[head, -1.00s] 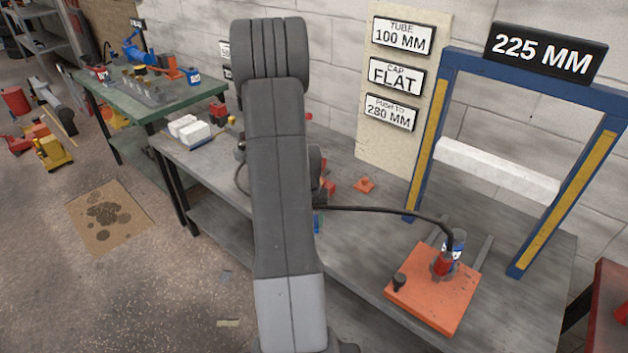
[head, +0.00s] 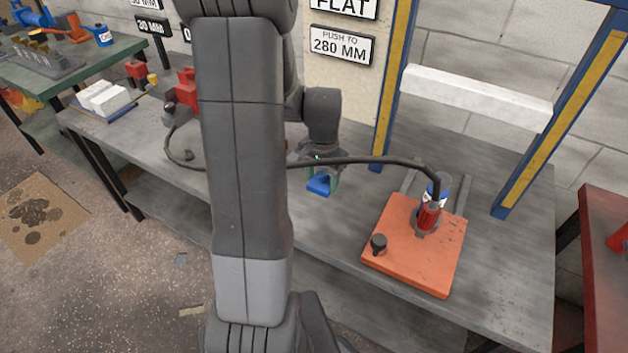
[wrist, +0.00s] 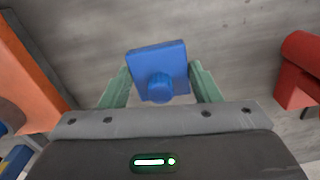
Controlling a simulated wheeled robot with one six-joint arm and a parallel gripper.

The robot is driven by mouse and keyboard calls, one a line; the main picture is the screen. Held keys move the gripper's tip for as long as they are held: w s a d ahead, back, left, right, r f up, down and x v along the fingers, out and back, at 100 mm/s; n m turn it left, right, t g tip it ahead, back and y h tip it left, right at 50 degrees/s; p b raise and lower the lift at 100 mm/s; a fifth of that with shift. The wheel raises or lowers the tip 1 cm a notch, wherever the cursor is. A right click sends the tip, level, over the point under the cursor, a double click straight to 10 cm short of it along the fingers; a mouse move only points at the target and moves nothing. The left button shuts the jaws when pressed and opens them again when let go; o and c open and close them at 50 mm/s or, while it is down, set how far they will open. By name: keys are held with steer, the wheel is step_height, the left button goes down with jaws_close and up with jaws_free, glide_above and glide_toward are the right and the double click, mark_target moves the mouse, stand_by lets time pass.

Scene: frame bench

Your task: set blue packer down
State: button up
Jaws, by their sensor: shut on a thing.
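The blue packer (wrist: 158,60) is a flat blue block with a round knob. In the wrist view it sits between the two green fingers of my gripper (wrist: 160,82), which is shut on it. In the head view the packer (head: 319,187) shows below my gripper (head: 324,178), just right of my arm, over the grey bench (head: 335,225). I cannot tell whether its underside touches the bench.
An orange plate (head: 410,262) with a red fitting (head: 429,217) and a black cable stands to the right. Behind it is a blue and yellow frame (head: 392,85) with a white bar (head: 475,97). A red block (wrist: 298,70) is near in the wrist view. Bare bench lies around the packer.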

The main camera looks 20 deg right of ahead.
mark_target(322, 199)
steer(key=shift+f, duration=2.3)
steer(key=shift+f+b, duration=0.2)
steer(key=shift+b, duration=0.2)
steer(key=o, duration=1.1)
step_height(322, 199, up, 12)
steer(key=shift+r+p, duration=0.25)
steer(key=shift+p, duration=0.7)
